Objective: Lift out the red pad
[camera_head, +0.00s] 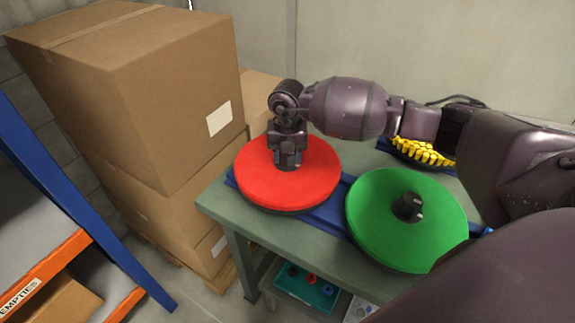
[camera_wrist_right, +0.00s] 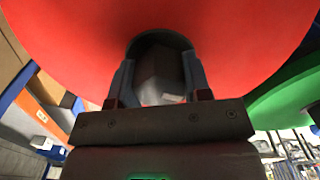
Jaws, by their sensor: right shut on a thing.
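The red pad (camera_head: 255,180) is a large round disc with a dark underside, at the left end of the green table. It fills the top of the right wrist view (camera_wrist_right: 70,40). My right gripper (camera_head: 288,160) comes down from above at the pad's centre and is shut on its dark knob (camera_wrist_right: 160,70). The pad looks about level, over or on a blue rail (camera_head: 332,212); I cannot tell whether it touches it. My left gripper is not in view.
A green pad (camera_head: 385,225) with a dark knob lies close to the right. A disc with yellow bristles (camera_head: 425,152) is behind my right arm. Cardboard boxes (camera_head: 130,90) stand at the left, near the table (camera_head: 220,205). A blue and orange rack (camera_head: 60,200) is at far left.

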